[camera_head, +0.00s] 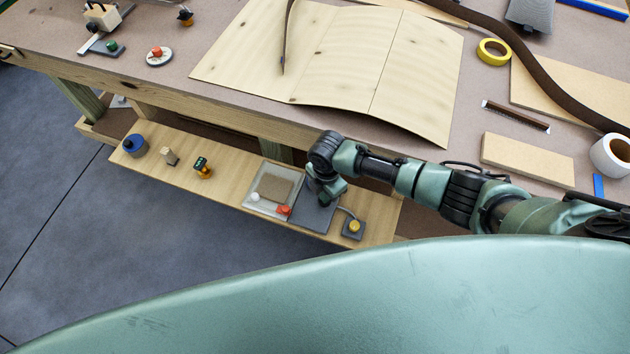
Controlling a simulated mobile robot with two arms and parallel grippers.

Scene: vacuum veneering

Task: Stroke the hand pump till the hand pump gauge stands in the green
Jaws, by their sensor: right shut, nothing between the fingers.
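My right arm reaches in from the right, and my right gripper (325,192) points down over the low wooden shelf in front of the bench. It is shut and empty; its fingertips are hard to make out. Under it lies a dark grey plate (312,215), partly covered by the gripper. A thin grey hose runs from near there to a small dark block with a yellow knob (354,226). I cannot tell which of these parts is the hand pump, and no gauge face or green zone can be read. My left gripper is not in view.
Left of the grey plate lies a clear bag (260,204) with a brown panel and a red clip (283,210). Veneer sheets (340,60) overhang the bench edge above.

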